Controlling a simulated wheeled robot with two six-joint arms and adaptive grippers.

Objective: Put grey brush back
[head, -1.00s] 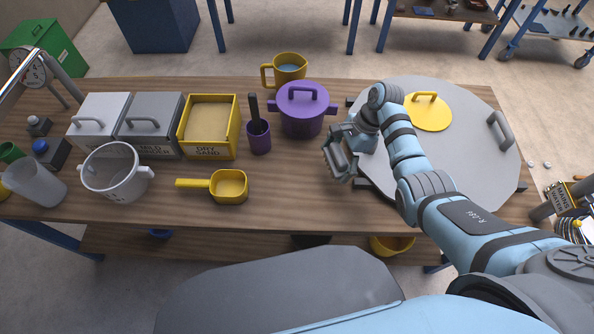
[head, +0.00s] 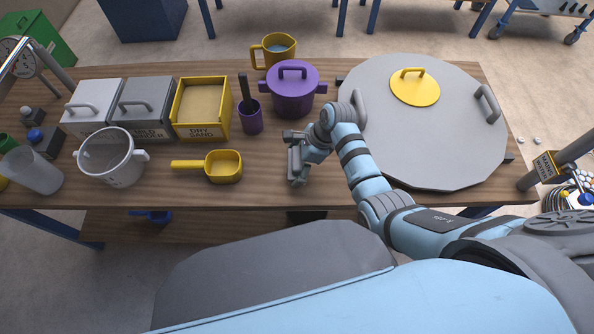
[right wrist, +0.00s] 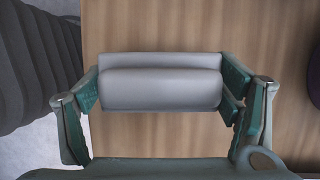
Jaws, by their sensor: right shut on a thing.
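My right gripper (head: 298,168) is low over the wooden table, in front of the purple lidded pot and left of the big round lid. In the right wrist view its green-padded fingers are shut on a smooth light grey piece (right wrist: 160,88), which I take as the grey brush. It spans from finger to finger with bare table below; no bristles show. A purple cup (head: 251,118) with a dark stick (head: 244,89) upright in it stands left of the gripper. My left gripper is not in view.
A purple pot (head: 293,97) stands behind the gripper. A large grey round lid (head: 450,140) covers the right side. A yellow scoop (head: 223,167), a white pot (head: 111,168) and a dry sand box (head: 203,132) stand left. Bare table (head: 268,170) lies around the gripper.

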